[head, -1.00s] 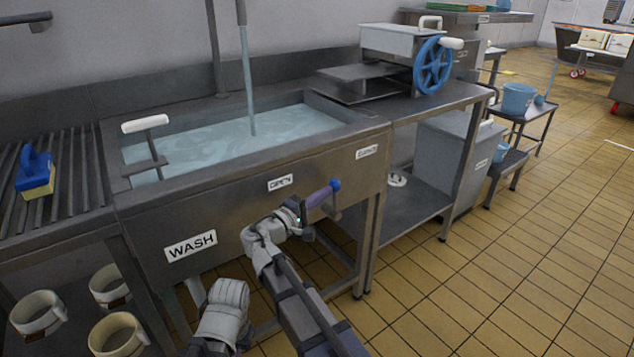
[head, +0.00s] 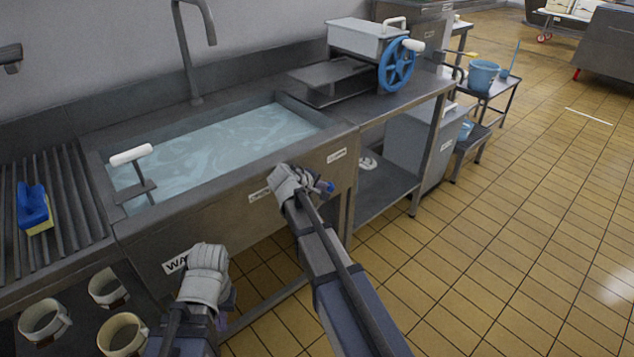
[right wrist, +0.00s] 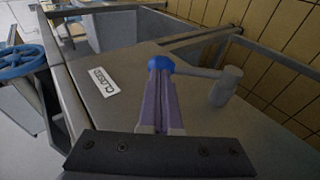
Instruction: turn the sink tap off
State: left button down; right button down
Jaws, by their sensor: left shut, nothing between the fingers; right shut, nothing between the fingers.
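The tap spout (head: 196,50) arches over the sink basin (head: 225,140) at the back, and no water runs from it. The tap lever's blue knob (head: 328,187) shows at the sink's front, just past my right gripper (head: 314,183). In the right wrist view the blue knob (right wrist: 160,65) is at the tips of the shut purple fingers, seemingly touching them. The lever's arm runs right to a grey pivot (right wrist: 226,86). A CLOSED label (right wrist: 98,85) is left of the knob. My left gripper (head: 222,310) is low before the sink, empty, fingers mostly hidden.
A white-handled rod (head: 132,155) stands at the basin's left. A blue-wheeled press (head: 397,66) stands on the counter to the right. Several mugs (head: 122,335) sit on the lower left shelf. The tiled floor (head: 480,260) to the right is clear.

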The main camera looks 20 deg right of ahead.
jog(key=shift+w+d+f, duration=0.1)
jog(key=shift+d+f, duration=0.05)
jog(key=shift+d, duration=0.25)
jog(key=shift+d, duration=0.1)
dwell(0.3)
jog(key=p+v, duration=0.9)
jog(key=v, duration=0.5)
jog(key=shift+d+r+p, duration=0.2)
jog(key=shift+r+p, duration=0.1)
jog(key=shift+r, duration=0.2)
jog(key=shift+w, duration=0.15)
